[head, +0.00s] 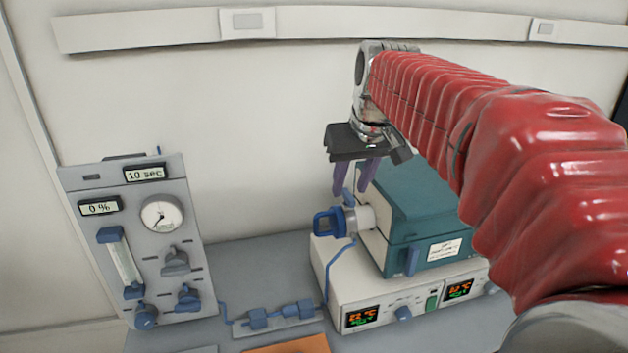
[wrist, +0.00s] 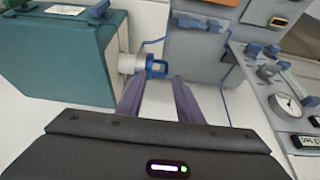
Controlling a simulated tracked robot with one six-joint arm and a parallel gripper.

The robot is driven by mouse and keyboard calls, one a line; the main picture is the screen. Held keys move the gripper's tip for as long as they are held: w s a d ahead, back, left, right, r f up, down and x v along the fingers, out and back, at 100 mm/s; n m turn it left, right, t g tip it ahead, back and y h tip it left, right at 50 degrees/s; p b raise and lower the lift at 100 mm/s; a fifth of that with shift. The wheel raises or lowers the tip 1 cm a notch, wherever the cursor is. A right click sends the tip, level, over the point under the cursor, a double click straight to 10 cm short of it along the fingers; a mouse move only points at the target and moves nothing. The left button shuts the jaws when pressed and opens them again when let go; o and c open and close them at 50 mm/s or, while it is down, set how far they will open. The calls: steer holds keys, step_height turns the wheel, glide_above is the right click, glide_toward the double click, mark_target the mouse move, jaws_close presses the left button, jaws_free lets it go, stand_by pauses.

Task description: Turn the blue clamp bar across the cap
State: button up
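The blue clamp bar (head: 326,224) is a loop-shaped piece at the left end of the pale cap and tube (head: 366,216) on the teal furnace's left side. In the wrist view the blue clamp bar (wrist: 158,68) sits at the end of the pale cap (wrist: 131,63), just beyond the fingertips. My gripper (head: 352,189) points down with its purple fingers close above the cap end. In the wrist view my gripper (wrist: 158,80) is open, with an empty gap between the fingers. Whether a finger touches the bar cannot be told.
The teal furnace (head: 425,205) stands on a white control unit (head: 405,300) with lit displays. A grey gas panel (head: 135,240) with gauge and knobs stands left. Blue tubing and fittings (head: 280,315) lie between. An orange mat (head: 287,344) lies at the front. The wall behind is bare below its rail.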

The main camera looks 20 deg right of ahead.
glide_toward(348, 194)
steer(key=v, duration=0.5)
steer(key=shift+r, duration=0.35)
steer(key=x, duration=1.4)
steer(key=shift+s, duration=0.2)
steer(key=shift+c, duration=0.5)
jaws_close()
